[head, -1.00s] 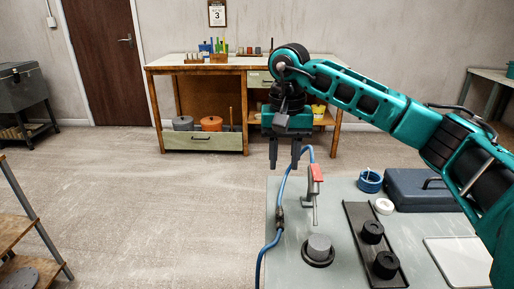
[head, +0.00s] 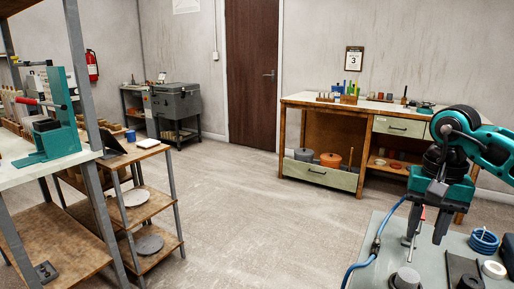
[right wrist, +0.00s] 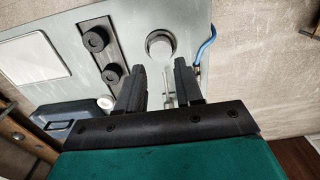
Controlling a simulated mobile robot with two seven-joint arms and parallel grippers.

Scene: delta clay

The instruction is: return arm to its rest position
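My right gripper (head: 426,238) hangs from the teal right arm at the right side of the head view, pointing down above the grey work table (head: 391,250). In the right wrist view its two dark fingers (right wrist: 160,88) are apart with nothing held between them. The red-and-grey tool with the blue hose (head: 416,220) is partly hidden behind the fingers in the head view and stands beyond them. My left gripper is in neither view.
On the grey table are a grey cylinder (right wrist: 160,45) in a dark ring, a black tray (right wrist: 108,55) with two black round pieces, a white ring (right wrist: 105,102) and a dark blue case (right wrist: 70,115). A shelf unit (head: 150,205) stands left; the floor (head: 250,220) between is clear.

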